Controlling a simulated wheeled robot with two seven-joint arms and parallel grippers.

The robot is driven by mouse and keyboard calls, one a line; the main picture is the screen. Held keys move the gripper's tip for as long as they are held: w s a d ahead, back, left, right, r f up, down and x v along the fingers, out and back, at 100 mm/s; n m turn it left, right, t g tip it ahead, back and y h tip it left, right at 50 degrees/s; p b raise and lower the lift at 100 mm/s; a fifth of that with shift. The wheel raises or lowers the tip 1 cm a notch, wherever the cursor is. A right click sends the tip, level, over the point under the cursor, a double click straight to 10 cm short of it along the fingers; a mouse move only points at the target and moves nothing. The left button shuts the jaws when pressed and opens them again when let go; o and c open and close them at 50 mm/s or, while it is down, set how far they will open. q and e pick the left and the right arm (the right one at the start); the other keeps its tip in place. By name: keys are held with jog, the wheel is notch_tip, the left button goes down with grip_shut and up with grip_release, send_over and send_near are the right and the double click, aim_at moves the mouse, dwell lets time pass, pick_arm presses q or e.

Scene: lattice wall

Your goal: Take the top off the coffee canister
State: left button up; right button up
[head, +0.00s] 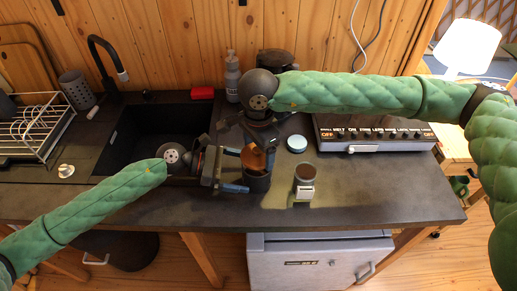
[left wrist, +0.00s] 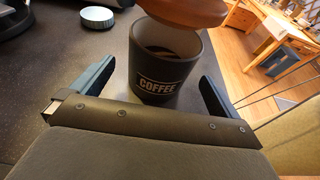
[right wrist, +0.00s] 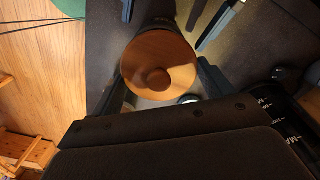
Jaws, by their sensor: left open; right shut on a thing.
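The dark coffee canister (left wrist: 164,75) with its COFFEE label stands upright on the counter; in the head view it (head: 257,182) is near the front edge. Its round wooden top (right wrist: 158,66) is off the rim, raised and tilted, and part of the canister's open inside shows in the left wrist view. My right gripper (head: 258,146) is shut on the wooden top above the canister. My left gripper (head: 236,172) is open, with its fingers on either side of the canister; I cannot tell whether they touch it.
A jar with a dark lid (head: 305,181) stands right of the canister, and a small round light-blue-topped item (head: 297,143) lies behind. A panel with knobs (head: 375,133) is at the right. The sink (head: 140,138) is left. The front right counter is clear.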

pick_arm(q)
jog(key=v, duration=1.2)
jog(key=shift+s+f, duration=0.1)
